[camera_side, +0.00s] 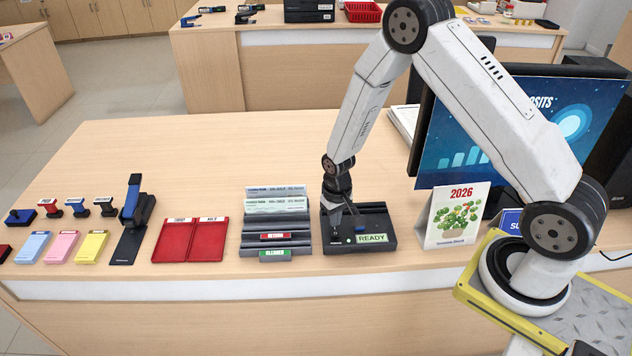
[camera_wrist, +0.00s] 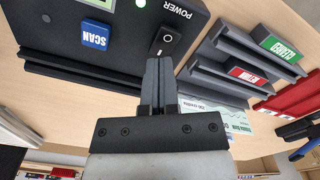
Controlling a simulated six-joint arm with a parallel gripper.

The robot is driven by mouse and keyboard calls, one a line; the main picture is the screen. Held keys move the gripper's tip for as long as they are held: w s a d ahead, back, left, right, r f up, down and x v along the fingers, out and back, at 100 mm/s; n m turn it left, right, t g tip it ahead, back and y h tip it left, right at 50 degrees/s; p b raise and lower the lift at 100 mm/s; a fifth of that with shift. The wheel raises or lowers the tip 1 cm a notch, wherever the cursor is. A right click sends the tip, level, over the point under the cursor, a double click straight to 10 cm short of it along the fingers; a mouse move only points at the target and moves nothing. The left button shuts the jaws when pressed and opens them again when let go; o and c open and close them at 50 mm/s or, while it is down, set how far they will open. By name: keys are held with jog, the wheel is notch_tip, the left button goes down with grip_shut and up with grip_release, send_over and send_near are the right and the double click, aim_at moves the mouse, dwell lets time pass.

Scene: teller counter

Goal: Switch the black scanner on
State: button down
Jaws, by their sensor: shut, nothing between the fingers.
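The black scanner (camera_side: 385,222) stands on the counter with a lit READY display (camera_side: 372,238) and a small green light. In the wrist view its top (camera_wrist: 125,32) shows a black rocker switch (camera_wrist: 168,38) beside the word POWER, a lit green lamp (camera_wrist: 140,3) and a blue SCAN button (camera_wrist: 95,36). My gripper (camera_wrist: 159,62) is shut and empty, its fingertips right at the lower edge of the switch. I cannot tell whether they touch it.
A grey slip rack (camera_side: 272,242) stands just left of the scanner, with a red tray (camera_side: 190,240) beyond it. A 2026 desk calendar (camera_side: 452,218) and a monitor (camera_side: 515,130) stand to the right. The counter behind the scanner and rack is clear.

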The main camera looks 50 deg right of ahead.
aim_at(335, 229)
jog(key=shift+r, duration=2.75)
jog(key=s+a+r+n+t, duration=0.2)
jog(key=s+a+r+n, duration=0.1)
jog(key=s+r, duration=0.9)
jog(key=shift+a+r+t, duration=0.3)
jog(key=shift+a+r, duration=0.25)
jog(key=shift+r, duration=0.4)
